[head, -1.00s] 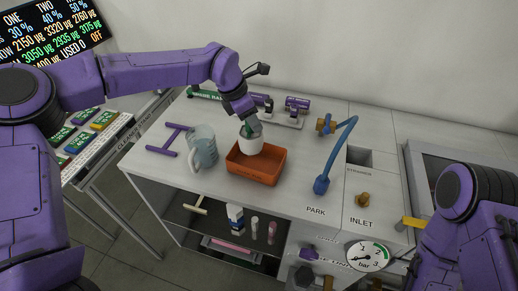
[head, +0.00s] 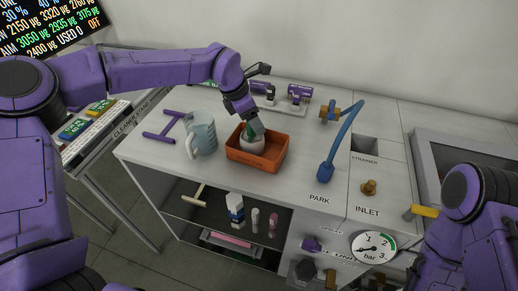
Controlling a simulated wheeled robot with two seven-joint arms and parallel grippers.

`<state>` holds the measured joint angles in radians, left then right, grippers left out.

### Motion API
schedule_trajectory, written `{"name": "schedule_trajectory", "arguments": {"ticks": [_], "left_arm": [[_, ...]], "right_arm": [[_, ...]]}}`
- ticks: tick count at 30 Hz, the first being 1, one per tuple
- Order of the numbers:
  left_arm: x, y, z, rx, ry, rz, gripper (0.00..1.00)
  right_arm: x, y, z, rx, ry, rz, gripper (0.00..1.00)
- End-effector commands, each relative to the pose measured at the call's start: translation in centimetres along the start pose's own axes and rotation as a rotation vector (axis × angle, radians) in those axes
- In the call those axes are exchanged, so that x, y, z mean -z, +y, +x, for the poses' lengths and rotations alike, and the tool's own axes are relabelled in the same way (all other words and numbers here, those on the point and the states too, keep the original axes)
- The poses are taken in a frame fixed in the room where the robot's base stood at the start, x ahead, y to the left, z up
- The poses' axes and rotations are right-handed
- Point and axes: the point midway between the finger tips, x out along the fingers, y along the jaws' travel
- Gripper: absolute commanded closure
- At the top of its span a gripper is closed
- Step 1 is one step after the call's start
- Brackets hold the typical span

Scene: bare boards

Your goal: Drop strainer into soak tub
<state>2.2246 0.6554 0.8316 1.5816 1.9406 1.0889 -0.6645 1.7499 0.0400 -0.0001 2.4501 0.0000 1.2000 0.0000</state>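The orange soak tub (head: 275,161) sits on the white bench top, left of the blue spout. The strainer (head: 251,146), a rounded white piece with a green upper part, is low inside the tub, its lower part hidden by the tub's front wall. I cannot tell whether it touches the tub floor. My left gripper (head: 249,131) reaches down from above and appears shut on the strainer's green part; the fingertips are small and partly hidden. My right arm is at the right edge; its gripper is not in view.
A grey-blue jug (head: 202,135) stands close left of the tub, with a purple T-shaped tool (head: 166,132) beyond it. A blue spout (head: 338,145) stands to the right. Purple fittings (head: 299,94) sit behind. An inlet fitting (head: 369,187) and gauge (head: 373,248) are at right.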

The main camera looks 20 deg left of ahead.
Motion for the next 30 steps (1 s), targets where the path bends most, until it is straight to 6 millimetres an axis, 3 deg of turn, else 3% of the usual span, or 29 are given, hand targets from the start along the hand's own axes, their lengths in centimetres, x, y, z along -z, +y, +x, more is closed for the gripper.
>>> {"name": "schedule_trajectory", "arguments": {"ticks": [9, 21, 25, 30], "left_arm": [[0.0, 0.1, -0.5, -0.001, -0.001, -0.001, 0.37], [0.1, 0.1, -8.8, -0.001, -0.002, -0.001, 0.37], [0.0, 0.1, -10.2, 0.0, -0.001, -0.001, 0.37], [0.0, 0.1, -10.5, 0.001, 0.0, -0.001, 0.37]], "right_arm": [[-0.1, 0.0, 0.2, 0.0, 0.0, 0.0, 0.57], [-0.8, -0.2, 2.0, 0.0, 0.0, 0.0, 0.57], [-0.9, -0.2, 2.1, 0.0, 0.0, 0.0, 0.57], [-0.8, -0.2, 2.0, 0.0, 0.0, 0.0, 0.57]]}}
